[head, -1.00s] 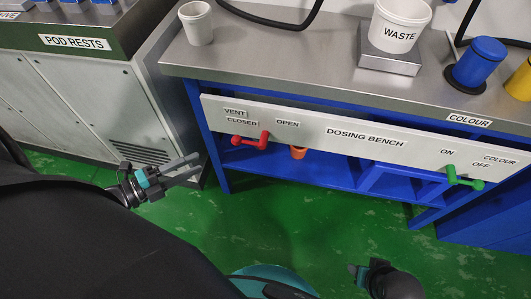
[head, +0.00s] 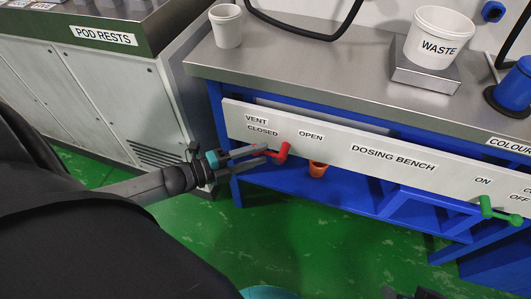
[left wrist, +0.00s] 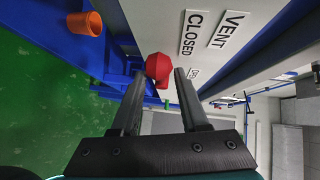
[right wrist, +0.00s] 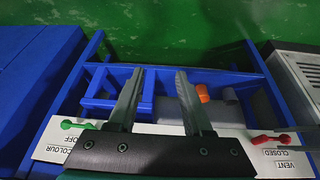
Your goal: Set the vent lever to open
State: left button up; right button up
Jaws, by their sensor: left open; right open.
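The red vent lever (head: 284,150) is on the front panel of the dosing bench, below the CLOSED (head: 263,131) and OPEN (head: 311,135) labels. Its arm points left, toward the CLOSED side; fingers partly hide it in the head view. My left gripper (head: 266,152) is open at the lever. In the left wrist view the red knob (left wrist: 158,68) shows between the spread fingertips, with no grip visible. The lever also shows in the right wrist view (right wrist: 264,139). My right gripper (right wrist: 158,75) is open and empty, facing the bench front from further right.
A green colour lever (head: 491,210) is further right on the panel. An orange cup-like object (head: 317,169) is below the panel, behind the vent lever. The worktop holds a white cup (head: 226,27) and a WASTE tub (head: 437,36). The pod rests cabinet stands left; green floor is open in front.

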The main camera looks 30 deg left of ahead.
pick_arm(q)
jog(key=shift+b+x, duration=0.35)
jog(key=shift+x, duration=0.95)
grip_shut()
